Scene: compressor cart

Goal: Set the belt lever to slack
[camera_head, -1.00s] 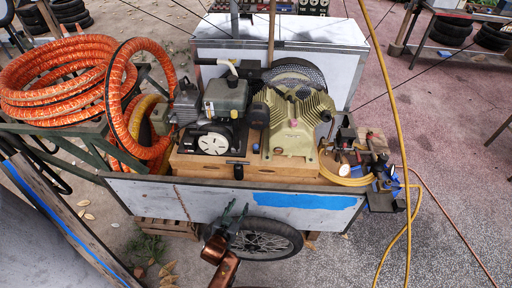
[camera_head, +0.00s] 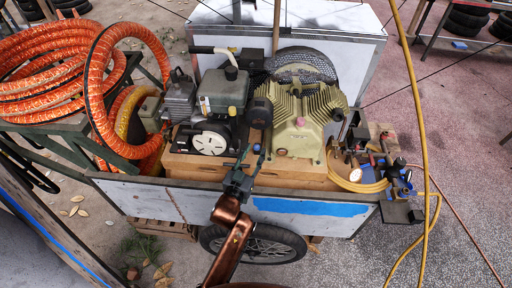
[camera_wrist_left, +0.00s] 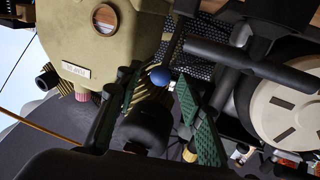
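A lever with a blue ball knob (camera_wrist_left: 160,76) shows in the left wrist view, its dark rod running up from the knob. I take it to be the belt lever; its setting cannot be read. My left gripper (camera_head: 250,152) is over the front of the wooden box, before the compressor. In the left wrist view its green-padded fingers (camera_wrist_left: 160,92) are apart, with the knob in the gap near their tips. No grip on it shows. In the head view the knob cannot be made out clearly. My right gripper is out of view.
The beige compressor (camera_head: 305,118) and the dark engine (camera_head: 222,92) stand close on the wooden box (camera_head: 292,172). Orange hose coils (camera_head: 50,75) are at left, a yellow hose (camera_head: 425,150) at right.

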